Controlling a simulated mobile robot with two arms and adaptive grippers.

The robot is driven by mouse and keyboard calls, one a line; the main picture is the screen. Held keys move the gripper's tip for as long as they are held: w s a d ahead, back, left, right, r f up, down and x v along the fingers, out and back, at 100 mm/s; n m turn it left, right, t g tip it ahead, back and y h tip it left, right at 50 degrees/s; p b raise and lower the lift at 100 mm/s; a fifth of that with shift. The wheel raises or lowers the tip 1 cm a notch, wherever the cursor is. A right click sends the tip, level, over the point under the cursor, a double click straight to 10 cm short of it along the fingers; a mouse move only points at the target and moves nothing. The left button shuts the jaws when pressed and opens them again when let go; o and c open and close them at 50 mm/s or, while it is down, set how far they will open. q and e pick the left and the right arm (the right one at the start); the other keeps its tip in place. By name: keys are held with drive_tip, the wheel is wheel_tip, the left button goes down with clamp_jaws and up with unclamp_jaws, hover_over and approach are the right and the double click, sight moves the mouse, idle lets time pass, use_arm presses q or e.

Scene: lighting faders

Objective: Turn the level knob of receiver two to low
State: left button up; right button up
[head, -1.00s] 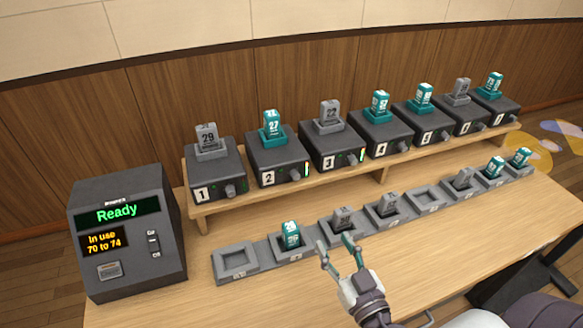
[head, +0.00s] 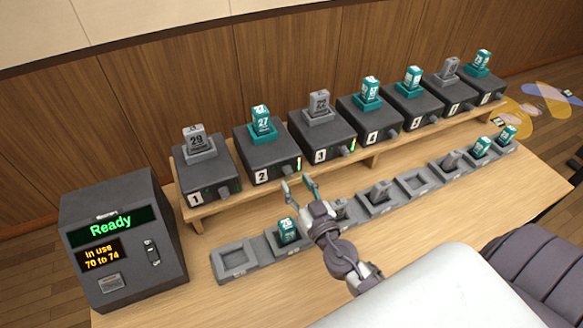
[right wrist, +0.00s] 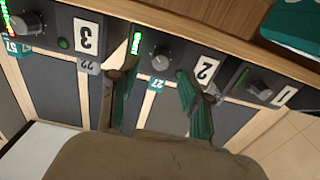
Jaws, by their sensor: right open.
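Receiver two (head: 266,152) is a dark box labelled 2 on the wooden shelf, with a teal pack numbered 27 standing on top. In the right wrist view, which is upside down, its grey round level knob (right wrist: 160,62) sits between the green level bar (right wrist: 136,43) and the 2 label (right wrist: 206,68). My right gripper (head: 298,186) is open and empty in front of receiver two. In the right wrist view its two green-tipped fingers point at the front panel, one on each side of the knob. I cannot tell whether they touch it. My left gripper is out of view.
Receiver one (head: 205,175) and receiver three (head: 320,142) stand on either side. A row of grey trays holding several packs lies below the shelf, under my right arm. A dark unit reading "Ready" (head: 115,245) stands at the left.

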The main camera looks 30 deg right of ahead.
sight(290, 174)
drive_tip(key=shift+w+r, duration=0.1)
drive_tip(key=shift+w, duration=1.1)
drive_tip(key=shift+w+p, duration=0.35)
drive_tip(key=shift+w, duration=0.15)
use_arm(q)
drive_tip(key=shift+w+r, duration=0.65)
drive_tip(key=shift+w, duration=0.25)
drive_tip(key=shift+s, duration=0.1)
use_arm(e)
drive_tip(key=shift+c, duration=1)
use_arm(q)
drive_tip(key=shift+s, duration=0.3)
use_arm(e)
clamp_jaws()
